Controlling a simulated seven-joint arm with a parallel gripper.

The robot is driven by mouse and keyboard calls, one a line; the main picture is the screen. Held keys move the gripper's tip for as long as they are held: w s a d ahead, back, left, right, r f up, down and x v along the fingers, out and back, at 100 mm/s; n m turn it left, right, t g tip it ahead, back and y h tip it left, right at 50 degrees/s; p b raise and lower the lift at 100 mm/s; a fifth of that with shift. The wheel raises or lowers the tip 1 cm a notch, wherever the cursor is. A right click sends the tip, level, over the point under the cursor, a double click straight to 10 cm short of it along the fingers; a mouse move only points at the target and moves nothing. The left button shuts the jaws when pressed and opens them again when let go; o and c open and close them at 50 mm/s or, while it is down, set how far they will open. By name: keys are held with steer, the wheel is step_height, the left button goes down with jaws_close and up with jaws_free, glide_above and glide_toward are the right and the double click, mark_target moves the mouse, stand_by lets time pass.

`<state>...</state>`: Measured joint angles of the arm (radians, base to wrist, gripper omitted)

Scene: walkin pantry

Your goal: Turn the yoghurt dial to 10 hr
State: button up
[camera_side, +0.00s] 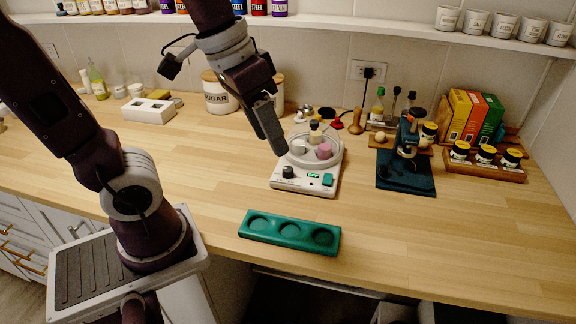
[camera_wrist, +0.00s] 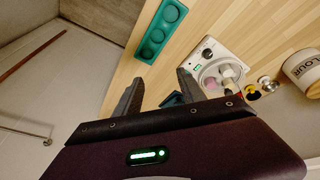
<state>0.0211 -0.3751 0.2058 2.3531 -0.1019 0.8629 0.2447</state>
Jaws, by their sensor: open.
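The yoghurt maker (camera_side: 305,187) is a white appliance on the wooden counter, with a round well holding several small jars. Its dial (camera_side: 288,172) is a dark knob at the left of the front panel, beside a lit green display (camera_side: 313,176) and a green button (camera_side: 328,180). The dial also shows in the wrist view (camera_wrist: 207,53); its marks are too small to read. My gripper (camera_side: 279,150) hangs above and behind the dial, near the well's left edge, apart from the dial. In the wrist view its two fingers (camera_wrist: 160,90) are spread and empty.
A green tray with three round hollows (camera_side: 290,233) lies in front of the yoghurt maker. A dark blue stand (camera_side: 406,176) and a wooden rack of jars (camera_side: 484,166) stand to the right. Canisters (camera_side: 218,96) stand behind.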

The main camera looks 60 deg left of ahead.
steer(key=w+a+f+g, duration=0.2)
steer(key=w+a+f, duration=0.4)
steer(key=w, duration=0.2)
steer(key=g+y, duration=0.1)
steer(key=g, duration=0.1)
glide_above(288, 169)
step_height(288, 169, down, 6)
steer(key=shift+r, duration=0.1)
step_height(288, 169, down, 7)
steer(key=shift+a+f, duration=0.1)
steer(key=shift+a, duration=0.05)
jaws_close()
